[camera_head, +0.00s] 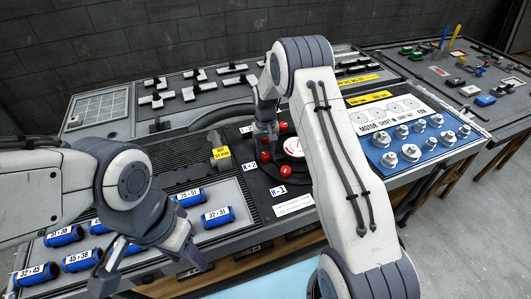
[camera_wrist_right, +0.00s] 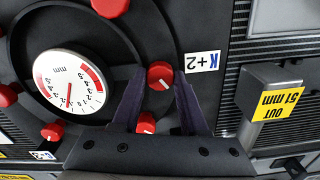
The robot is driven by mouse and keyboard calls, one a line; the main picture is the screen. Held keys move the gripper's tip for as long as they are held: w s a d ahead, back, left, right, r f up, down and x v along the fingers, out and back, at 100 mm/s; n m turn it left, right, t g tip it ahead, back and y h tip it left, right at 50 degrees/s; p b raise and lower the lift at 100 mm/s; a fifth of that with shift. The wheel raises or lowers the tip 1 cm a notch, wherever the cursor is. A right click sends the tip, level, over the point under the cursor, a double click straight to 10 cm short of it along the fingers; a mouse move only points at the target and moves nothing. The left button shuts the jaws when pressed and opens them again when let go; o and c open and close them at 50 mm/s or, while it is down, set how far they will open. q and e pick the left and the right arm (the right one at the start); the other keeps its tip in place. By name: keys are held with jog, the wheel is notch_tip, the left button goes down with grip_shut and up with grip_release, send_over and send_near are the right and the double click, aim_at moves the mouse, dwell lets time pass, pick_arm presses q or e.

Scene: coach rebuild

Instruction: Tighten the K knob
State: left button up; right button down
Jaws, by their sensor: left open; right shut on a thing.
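The red K knob (camera_wrist_right: 160,75) has a white pointer line on its face and sits beside the white K+2 label (camera_wrist_right: 202,62) in the right wrist view. My right gripper (camera_wrist_right: 159,80) has one finger on each side of it and is shut on it. In the head view my right gripper (camera_head: 264,145) points down at the black dial panel, its tips partly hidden, and the K+2 label (camera_head: 249,167) shows below it. My left gripper (camera_head: 152,268) is open and empty above the tray of blue cylinders.
A white mm dial (camera_wrist_right: 70,82) sits beside the knob. Another red knob (camera_wrist_right: 146,122) lies close to the fingers. A yellow OUT tag (camera_head: 221,153) stands on a block nearby. Blue cylinders (camera_head: 218,217) lie at front left; a blue tray (camera_head: 437,152) of metal parts is right.

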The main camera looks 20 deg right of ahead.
aim_at(265, 154)
jog(key=m, duration=0.6)
jog(key=shift+b, duration=0.3)
jog(key=shift+a+m, duration=0.1)
jog(key=shift+m, duration=0.2)
jog(key=shift+c, duration=2.2)
grip_release()
jog(key=shift+r, duration=0.15)
notch_tip(265, 154, up, 10)
jog(key=b, duration=0.1)
jog(key=shift+b, duration=0.4)
jog(key=shift+r, duration=0.1)
